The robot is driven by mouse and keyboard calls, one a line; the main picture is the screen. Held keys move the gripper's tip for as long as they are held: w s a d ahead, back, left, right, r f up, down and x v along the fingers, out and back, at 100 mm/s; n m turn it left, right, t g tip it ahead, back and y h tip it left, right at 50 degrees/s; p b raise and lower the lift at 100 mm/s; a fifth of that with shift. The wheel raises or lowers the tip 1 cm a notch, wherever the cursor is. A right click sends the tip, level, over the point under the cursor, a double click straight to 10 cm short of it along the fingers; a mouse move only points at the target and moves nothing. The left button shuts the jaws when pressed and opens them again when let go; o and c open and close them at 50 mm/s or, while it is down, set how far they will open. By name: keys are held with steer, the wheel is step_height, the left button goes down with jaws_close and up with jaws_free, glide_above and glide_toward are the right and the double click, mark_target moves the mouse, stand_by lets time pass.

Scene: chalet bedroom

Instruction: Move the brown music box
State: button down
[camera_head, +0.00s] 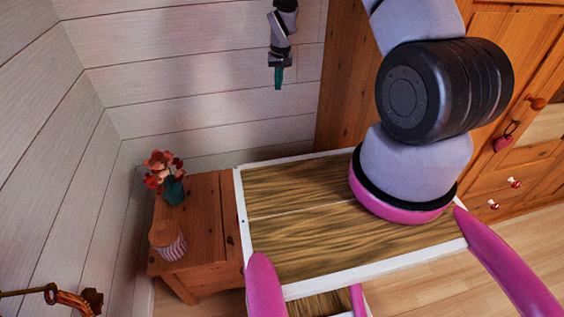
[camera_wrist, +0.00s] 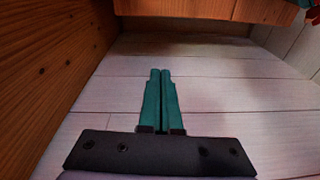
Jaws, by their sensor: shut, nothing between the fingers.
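I cannot make out a brown music box for certain in either view. A small pink-and-white striped round container with a brown wooden lid (camera_head: 168,240) stands on the front of the wooden nightstand (camera_head: 205,205) in the head view; I cannot tell if it is the music box. My gripper (camera_head: 278,78) hangs near the white plank wall at the top middle of the head view, well apart from the nightstand. Its teal fingers (camera_wrist: 160,100) are together and empty in the wrist view.
A teal vase with red flowers (camera_head: 172,188) stands at the nightstand's back. A wooden wardrobe (camera_head: 515,85) with a red heart ornament (camera_head: 503,142) is at the right. White plank walls (camera_head: 190,75) close the back and left. A brass-coloured fixture (camera_head: 75,300) is at lower left.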

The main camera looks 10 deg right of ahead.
steer(key=shift+n+g, duration=0.6)
steer(key=shift+g, duration=0.2)
steer(key=s+f, duration=0.2)
steer(key=f, duration=0.9)
steer(key=s+f, duration=0.2)
steer(key=f, duration=1)
steer(key=s+a+f, duration=0.1)
steer(key=s+f, duration=0.1)
steer(key=f, duration=1)
steer(key=shift+f, duration=0.2)
steer(key=shift+s+d, duration=0.1)
steer(key=shift+s, duration=1.85)
